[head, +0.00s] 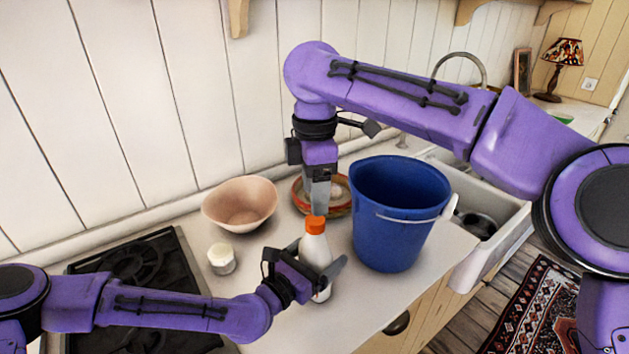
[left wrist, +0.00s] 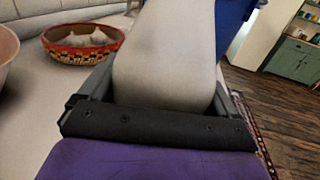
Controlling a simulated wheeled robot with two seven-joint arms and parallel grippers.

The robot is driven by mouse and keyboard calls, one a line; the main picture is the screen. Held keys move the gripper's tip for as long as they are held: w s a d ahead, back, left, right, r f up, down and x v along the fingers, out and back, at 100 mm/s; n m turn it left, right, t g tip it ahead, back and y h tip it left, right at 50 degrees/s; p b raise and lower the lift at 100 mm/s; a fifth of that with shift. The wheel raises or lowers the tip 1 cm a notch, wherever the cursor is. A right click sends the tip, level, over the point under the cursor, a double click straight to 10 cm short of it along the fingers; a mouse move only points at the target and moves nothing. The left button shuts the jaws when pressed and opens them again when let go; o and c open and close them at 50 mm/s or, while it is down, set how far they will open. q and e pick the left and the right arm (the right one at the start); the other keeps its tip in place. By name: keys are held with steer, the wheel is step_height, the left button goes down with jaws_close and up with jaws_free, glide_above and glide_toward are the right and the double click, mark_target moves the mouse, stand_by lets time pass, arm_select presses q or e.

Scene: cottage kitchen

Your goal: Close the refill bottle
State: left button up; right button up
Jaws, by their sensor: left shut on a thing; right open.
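The refill bottle (head: 315,249) is white with an orange cap (head: 315,224) on its top. It stands upright on the counter. My left gripper (head: 322,268) is shut around the bottle's body from the left. In the left wrist view the white bottle (left wrist: 165,60) fills the space between the fingers. My right gripper (head: 319,201) points down directly above the orange cap, its fingertips at or just over the cap. It is open. Whether the fingers touch the cap, and whether the cap is seated tight, I cannot tell.
A blue bucket (head: 398,215) stands close right of the bottle. A woven basket (head: 342,209) with garlic is behind; a pink bowl (head: 240,203) and a small white jar (head: 222,259) stand left. The black stove (head: 130,265) is at far left, the sink (head: 484,200) at right.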

step_height(320, 180, down, 6)
steer(key=shift+f, duration=0.1)
steer(key=c, duration=1.1)
steer(key=o, duration=1.3)
steer(key=shift+c, duration=0.2)
step_height(320, 180, up, 12)
